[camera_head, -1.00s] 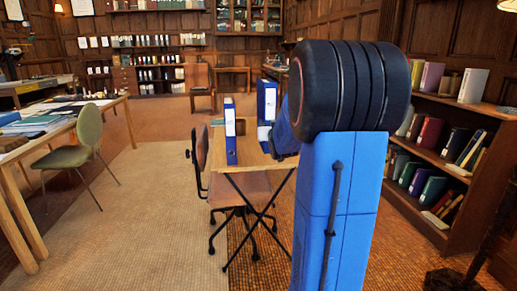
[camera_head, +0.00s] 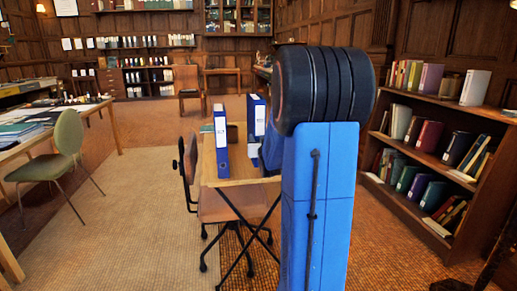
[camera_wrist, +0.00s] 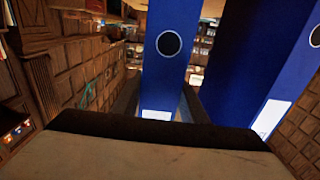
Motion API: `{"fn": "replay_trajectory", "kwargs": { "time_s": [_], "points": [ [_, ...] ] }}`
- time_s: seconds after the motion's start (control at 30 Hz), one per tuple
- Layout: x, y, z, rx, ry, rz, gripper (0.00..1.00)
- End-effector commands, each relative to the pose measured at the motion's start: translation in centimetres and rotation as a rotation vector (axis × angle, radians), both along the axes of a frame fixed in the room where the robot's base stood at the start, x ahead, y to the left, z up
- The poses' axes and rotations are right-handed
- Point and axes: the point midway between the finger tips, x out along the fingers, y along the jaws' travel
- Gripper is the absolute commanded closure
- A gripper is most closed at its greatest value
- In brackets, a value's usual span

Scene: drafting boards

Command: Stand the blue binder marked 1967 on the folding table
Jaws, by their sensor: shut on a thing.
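The folding table (camera_head: 238,171) has a light wooden top on thin dark crossed legs. A blue binder (camera_head: 221,160) with a white label stands upright near its left front corner. A second blue binder (camera_head: 257,115) shows upright further right, partly behind my arm; I cannot tell whether its base touches the table. In the wrist view, my gripper (camera_wrist: 160,101) is shut on a blue binder (camera_wrist: 169,70) with a round finger hole and white label. Another blue binder surface (camera_wrist: 250,50) is close on the right. No 1967 marking is readable. My arm hides the gripper in the head view.
An office chair (camera_head: 188,160) stands against the table's left side. A bookcase (camera_head: 440,158) is at right, a green chair (camera_head: 62,150) and long desk (camera_head: 113,130) at left. Carpet between is clear.

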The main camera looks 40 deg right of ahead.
Motion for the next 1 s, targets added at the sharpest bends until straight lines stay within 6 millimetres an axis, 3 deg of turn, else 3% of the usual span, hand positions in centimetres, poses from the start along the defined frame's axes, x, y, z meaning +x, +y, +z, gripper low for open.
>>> {"fn": "replay_trajectory", "kwargs": {
  "time_s": [0.4, 0.77, 0.8, 0.87, 1.0],
  "points": [
    [0.0, 0.0, -3.7, -0.001, 0.000, 0.000, 1.00],
    [0.0, 0.0, -3.9, -0.002, -0.002, 0.000, 1.00],
    [0.0, 0.0, -3.9, -0.001, 0.000, 0.000, 0.52],
    [0.0, 0.0, -3.9, -0.001, 0.000, 0.000, 0.42],
    [0.0, 0.0, -3.9, -0.001, 0.001, 0.000, 0.42]
  ]
}}
